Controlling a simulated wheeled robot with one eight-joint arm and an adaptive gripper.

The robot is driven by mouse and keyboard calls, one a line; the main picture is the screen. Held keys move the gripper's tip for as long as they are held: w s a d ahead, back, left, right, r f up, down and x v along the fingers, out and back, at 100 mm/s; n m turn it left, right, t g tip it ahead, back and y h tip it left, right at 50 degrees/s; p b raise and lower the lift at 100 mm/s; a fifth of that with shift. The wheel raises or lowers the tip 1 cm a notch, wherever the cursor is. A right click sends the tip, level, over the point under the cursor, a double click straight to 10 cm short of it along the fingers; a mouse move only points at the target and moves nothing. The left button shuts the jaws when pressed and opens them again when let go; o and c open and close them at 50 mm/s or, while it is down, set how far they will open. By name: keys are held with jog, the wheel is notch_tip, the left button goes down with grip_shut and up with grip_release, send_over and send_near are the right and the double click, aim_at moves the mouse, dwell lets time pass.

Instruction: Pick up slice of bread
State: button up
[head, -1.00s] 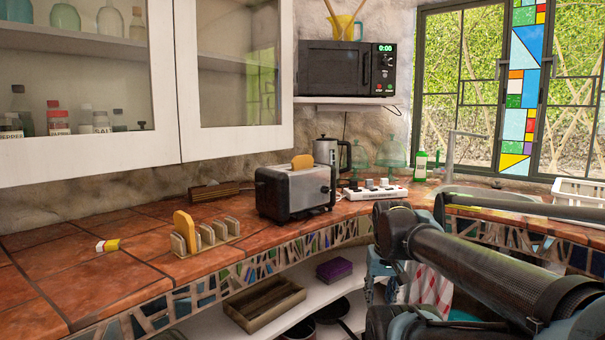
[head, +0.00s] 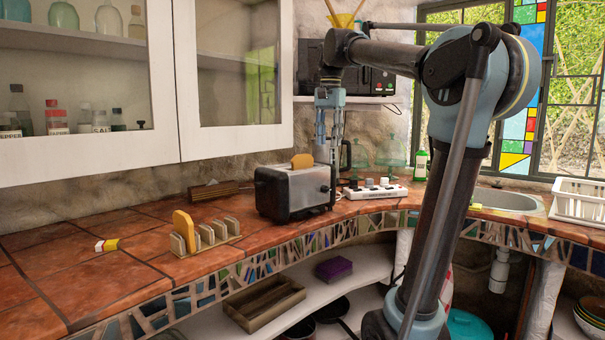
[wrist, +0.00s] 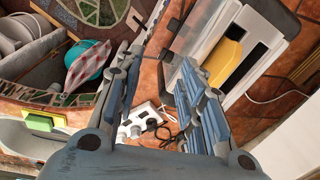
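One slice of bread (head: 302,160) stands in the toaster (head: 291,195), its top showing above the slots. A second slice (head: 184,228) stands upright in the toast rack (head: 206,238) on the counter. My gripper (head: 330,152) points down just to the right of the toaster in the head view, apart from both slices. In the wrist view my gripper (wrist: 160,58) has its two fingers spread with nothing between them. The toaster (wrist: 245,45) and its yellow bread (wrist: 222,65) lie to the right of the fingers there.
A white power strip (head: 375,191) with plugs lies right of the toaster, near a kettle. A small box (head: 107,245) lies on the left counter. Wall cabinets (head: 235,75) hang above. The tiled counter left of the rack is mostly clear.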

jog(key=w+a+r+m, duration=0.3)
jog(key=w+a+r, duration=0.3)
jog(key=a+r, duration=0.35)
send_over(303, 157)
jog(key=w, duration=0.1)
jog(key=shift+g, duration=0.3)
jog(key=f, duration=1.1)
jog(key=shift+a+f, duration=0.25)
jog(key=shift+d+f, duration=0.2)
jog(key=shift+f, duration=2.55)
jog(key=c, duration=0.8)
